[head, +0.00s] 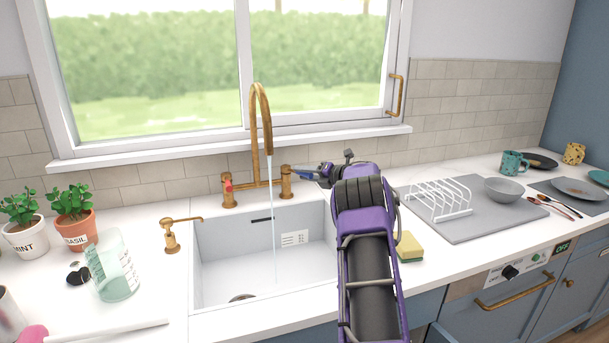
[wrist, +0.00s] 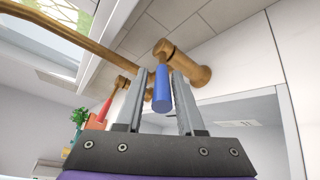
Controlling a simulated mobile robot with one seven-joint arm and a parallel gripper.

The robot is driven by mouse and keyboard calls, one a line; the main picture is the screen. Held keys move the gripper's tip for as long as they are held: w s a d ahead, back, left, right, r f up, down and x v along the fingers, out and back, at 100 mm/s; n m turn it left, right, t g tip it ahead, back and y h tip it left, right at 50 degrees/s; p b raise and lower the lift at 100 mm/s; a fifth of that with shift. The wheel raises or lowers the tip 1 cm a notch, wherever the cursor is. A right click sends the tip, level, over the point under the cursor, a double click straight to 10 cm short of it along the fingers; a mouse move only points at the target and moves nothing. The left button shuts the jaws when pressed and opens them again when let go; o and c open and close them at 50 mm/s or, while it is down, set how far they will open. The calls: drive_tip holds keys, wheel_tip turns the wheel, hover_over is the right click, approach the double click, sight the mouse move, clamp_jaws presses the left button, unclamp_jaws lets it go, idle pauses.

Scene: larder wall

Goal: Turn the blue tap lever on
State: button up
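The brass tap (head: 259,125) stands behind the sink, and a stream of water (head: 272,210) runs from its spout. Its blue lever (wrist: 161,88) shows in the wrist view, sticking out from the brass right-hand valve (wrist: 182,68). In the head view the blue lever (head: 304,170) is small and partly merged with my fingers. My gripper (wrist: 158,90) is open, with one finger on each side of the blue lever and a visible gap on the left. Whether the right finger touches it I cannot tell. The red lever (head: 229,186) is on the left valve.
The white sink (head: 205,270) lies below the tap. A brass soap dispenser (head: 171,238) and a glass jug (head: 115,268) stand to its left. A yellow sponge (head: 409,247) and a grey mat with a white dish rack (head: 438,198) lie to the right of my arm.

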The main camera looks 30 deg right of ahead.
drive_tip(key=shift+o, duration=0.8)
drive_tip(key=shift+f, duration=0.1)
drive_tip(key=v, duration=1.7)
drive_tip(key=shift+s, duration=0.2)
drive_tip(key=shift+d, duration=0.1)
